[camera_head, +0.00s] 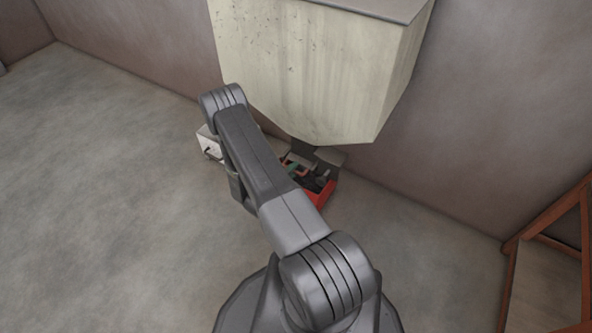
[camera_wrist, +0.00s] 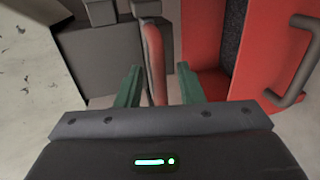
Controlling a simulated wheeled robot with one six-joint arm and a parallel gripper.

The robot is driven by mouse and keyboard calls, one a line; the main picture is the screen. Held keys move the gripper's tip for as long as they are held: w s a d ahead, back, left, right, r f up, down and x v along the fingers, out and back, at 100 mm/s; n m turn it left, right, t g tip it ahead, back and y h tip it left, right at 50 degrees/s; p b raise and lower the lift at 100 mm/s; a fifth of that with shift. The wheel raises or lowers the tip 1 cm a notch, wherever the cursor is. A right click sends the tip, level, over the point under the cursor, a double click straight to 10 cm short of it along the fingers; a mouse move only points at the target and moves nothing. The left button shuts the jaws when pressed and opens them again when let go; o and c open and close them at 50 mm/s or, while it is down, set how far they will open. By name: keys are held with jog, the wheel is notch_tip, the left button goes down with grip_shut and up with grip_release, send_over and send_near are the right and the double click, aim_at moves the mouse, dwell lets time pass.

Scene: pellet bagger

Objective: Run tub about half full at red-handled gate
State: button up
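The red handle (camera_wrist: 155,62) of the gate stands upright between the two green fingers of my gripper (camera_wrist: 158,84) in the wrist view. The fingers are apart, with a gap on each side of the handle. The red tub (camera_wrist: 198,58) is just right of the gripper, with a grey bar handle (camera_wrist: 297,62) on its side. A dark, speckled strip shows inside the tub; I cannot tell the fill level. In the head view the tub (camera_head: 321,198) sits on the floor below the hopper (camera_head: 310,70), partly hidden by my arm. The gate's outlet is mostly hidden.
A small white box (camera_head: 209,143) stands left of my arm, near the wall. A brown frame (camera_head: 545,240) stands at the right. The floor (camera_head: 90,190) to the left is clear. The hopper's body hangs close above the work area.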

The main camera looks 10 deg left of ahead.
jog(key=shift+x, duration=1.25)
grip_shut()
jog(key=shift+s+a+f+b, duration=0.1)
jog(key=shift+s+a+b, duration=0.2)
jog(key=shift+s, duration=0.55)
jog(key=shift+s+a+b, duration=0.15)
jog(key=shift+s+a, duration=0.15)
jog(key=shift+s, duration=0.6)
grip_release()
jog(key=shift+f, duration=0.1)
jog(key=p+v, duration=0.3)
jog(key=v, duration=1)
jog(key=shift+s+r, duration=0.25)
jog(key=shift+s, duration=0.1)
